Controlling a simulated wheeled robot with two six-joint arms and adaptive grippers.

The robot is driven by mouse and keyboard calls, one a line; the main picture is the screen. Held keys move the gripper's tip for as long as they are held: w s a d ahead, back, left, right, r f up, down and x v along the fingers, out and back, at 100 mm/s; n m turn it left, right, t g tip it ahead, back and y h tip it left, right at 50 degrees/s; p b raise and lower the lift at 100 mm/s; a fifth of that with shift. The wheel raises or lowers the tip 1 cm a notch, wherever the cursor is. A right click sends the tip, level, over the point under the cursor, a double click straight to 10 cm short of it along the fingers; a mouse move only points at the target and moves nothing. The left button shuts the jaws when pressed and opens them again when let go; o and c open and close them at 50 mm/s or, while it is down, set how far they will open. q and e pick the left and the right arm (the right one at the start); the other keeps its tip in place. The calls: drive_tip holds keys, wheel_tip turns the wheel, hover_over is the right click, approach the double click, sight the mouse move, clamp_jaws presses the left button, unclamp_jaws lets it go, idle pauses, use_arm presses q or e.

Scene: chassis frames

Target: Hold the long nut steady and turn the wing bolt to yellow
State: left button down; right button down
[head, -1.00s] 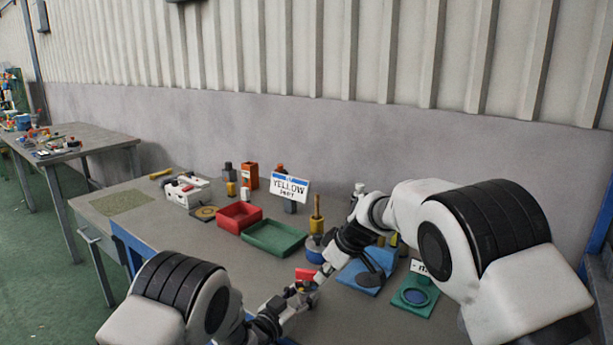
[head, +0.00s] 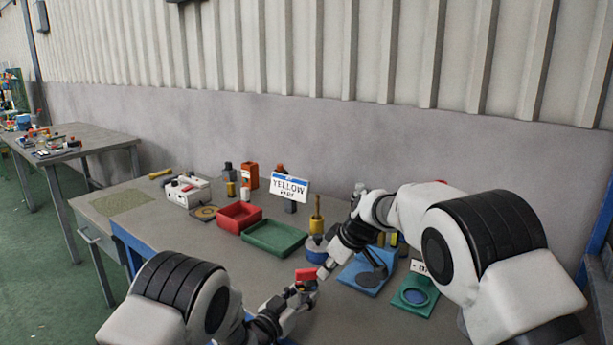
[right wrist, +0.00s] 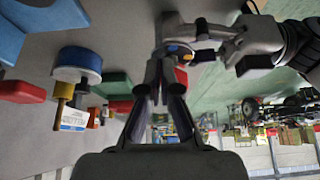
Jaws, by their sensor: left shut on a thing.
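My left gripper (head: 302,291) is shut on the long nut, which is mostly hidden by the fingers. The wing bolt's red wing (head: 306,275) shows just above it. In the right wrist view, my left gripper (right wrist: 205,48) comes in from the right, beside a round part (right wrist: 179,49) with blue and yellow-orange colours. My right gripper (head: 324,272) is close to the right of the red wing. In its wrist view the right fingertips (right wrist: 160,72) are near each other, with red beside them; whether they grip the wing cannot be told.
A sign reading "YELLOW PART" (head: 290,188) stands behind a red tray (head: 239,223) and a green tray (head: 272,249). A blue plate (head: 352,284) and a green plate (head: 400,303) lie at the right.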

drive_tip(key=shift+d, duration=0.1)
wheel_tip(320, 180, up, 6)
drive_tip(key=shift+s+d, duration=0.15)
drive_tip(key=shift+d, duration=0.15)
idle(0.3)
wheel_tip(320, 180, down, 6)
drive_tip(key=s+a, duration=0.2)
drive_tip(key=shift+s+a, duration=0.2)
drive_tip(key=shift+s, duration=0.2)
drive_tip(key=shift+w+a+r, duration=0.1)
drive_tip(key=shift+w+a, duration=0.2)
drive_tip(key=shift+w, duration=0.25)
idle(1.0)
